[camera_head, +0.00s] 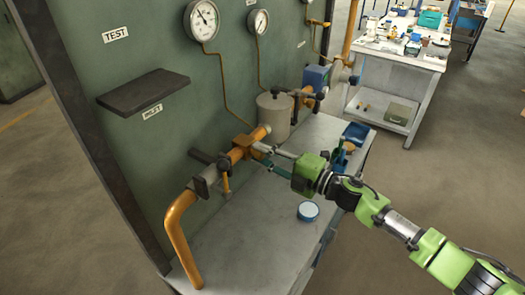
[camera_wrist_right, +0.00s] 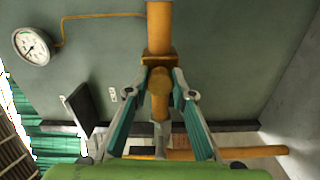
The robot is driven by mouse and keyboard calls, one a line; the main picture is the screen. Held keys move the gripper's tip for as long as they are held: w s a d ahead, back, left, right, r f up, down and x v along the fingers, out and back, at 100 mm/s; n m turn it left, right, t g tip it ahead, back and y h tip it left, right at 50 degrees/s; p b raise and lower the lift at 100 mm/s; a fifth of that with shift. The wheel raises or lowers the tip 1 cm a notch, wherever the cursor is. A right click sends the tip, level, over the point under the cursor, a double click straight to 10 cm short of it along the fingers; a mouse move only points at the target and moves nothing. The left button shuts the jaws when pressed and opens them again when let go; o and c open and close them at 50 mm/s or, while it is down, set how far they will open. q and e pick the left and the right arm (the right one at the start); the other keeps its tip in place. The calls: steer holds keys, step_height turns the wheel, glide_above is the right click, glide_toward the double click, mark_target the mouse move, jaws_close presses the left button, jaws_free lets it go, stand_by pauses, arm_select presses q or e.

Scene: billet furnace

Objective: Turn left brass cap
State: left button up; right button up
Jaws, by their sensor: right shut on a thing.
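The left brass cap (camera_wrist_right: 159,82) is a round orange-brown end on a pipe fitting, in the middle of the right wrist view. In the head view the brass fitting (camera_head: 242,142) sits on the orange pipe along the green panel, and the cap's end is mostly hidden by the fingers. My right gripper (camera_head: 266,158) reaches in from the right with its fingers at the fitting. In the wrist view its teal fingers (camera_wrist_right: 158,92) stand on both sides of the cap, shut on it. My left gripper is not in view.
A grey bench (camera_head: 262,240) runs under the pipe, with a blue-white round tin (camera_head: 308,211) and a blue bin (camera_head: 355,133) on it. A dark shelf (camera_head: 143,91) juts from the panel. Gauges (camera_head: 202,20) hang above. A grey canister (camera_head: 273,115) stands behind the gripper.

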steer(key=shift+m, duration=0.4)
steer(key=o, duration=1.1)
steer(key=shift+w, duration=0.1)
steer(key=shift+o, duration=0.2)
steer(key=v, duration=1.2)
steer(key=shift+f, duration=0.1)
